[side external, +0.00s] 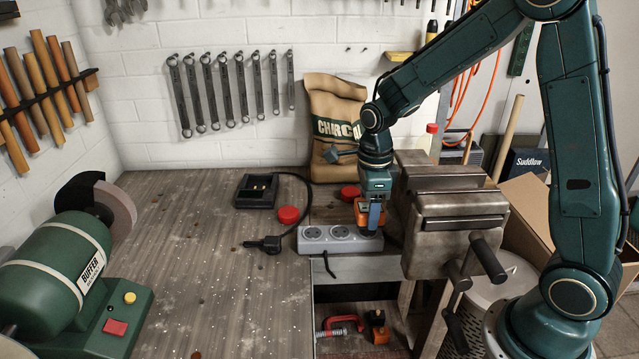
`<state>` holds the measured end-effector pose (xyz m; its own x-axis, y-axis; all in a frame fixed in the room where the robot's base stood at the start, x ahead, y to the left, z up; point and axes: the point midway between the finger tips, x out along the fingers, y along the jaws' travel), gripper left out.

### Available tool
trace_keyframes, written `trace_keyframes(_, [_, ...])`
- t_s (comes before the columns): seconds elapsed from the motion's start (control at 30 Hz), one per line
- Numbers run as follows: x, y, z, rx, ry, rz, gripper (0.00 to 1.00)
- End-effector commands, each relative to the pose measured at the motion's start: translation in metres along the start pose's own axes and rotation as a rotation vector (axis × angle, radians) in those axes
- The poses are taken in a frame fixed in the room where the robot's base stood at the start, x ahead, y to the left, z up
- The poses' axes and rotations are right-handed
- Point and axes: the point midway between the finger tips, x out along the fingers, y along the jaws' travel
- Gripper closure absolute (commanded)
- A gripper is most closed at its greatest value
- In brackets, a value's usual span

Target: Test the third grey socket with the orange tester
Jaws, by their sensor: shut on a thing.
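A grey socket strip (326,246) lies along the front edge of the bench, left of the vise. Two round sockets show on its top, a left one (313,232) and a middle one (341,231). The right end of the strip, where a third socket would be, is covered by my gripper and what it holds. My gripper (372,212) points down there and is shut on the orange tester (360,213). The tester's lower end is at the strip's top; I cannot tell whether its pins are in the socket.
A large metal vise (452,205) stands close on the right. A black plug (264,244) on a cable, a black charger (256,191) and red lids (289,214) lie left and behind. A charcoal bag (334,125) leans on the wall. A green buffer (70,270) stands far left.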

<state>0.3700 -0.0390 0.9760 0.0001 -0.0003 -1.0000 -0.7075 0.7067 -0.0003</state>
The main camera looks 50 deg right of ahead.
Motion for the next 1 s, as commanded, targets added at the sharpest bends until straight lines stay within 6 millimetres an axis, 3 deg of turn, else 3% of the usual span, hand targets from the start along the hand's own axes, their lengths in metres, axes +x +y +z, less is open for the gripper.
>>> trace_keyframes(0.4, [0.017,0.000,0.000,0.000,0.001,0.000,0.77])
trace_keyframes(1.0, [0.018,0.000,0.000,0.000,0.000,0.000,0.77])
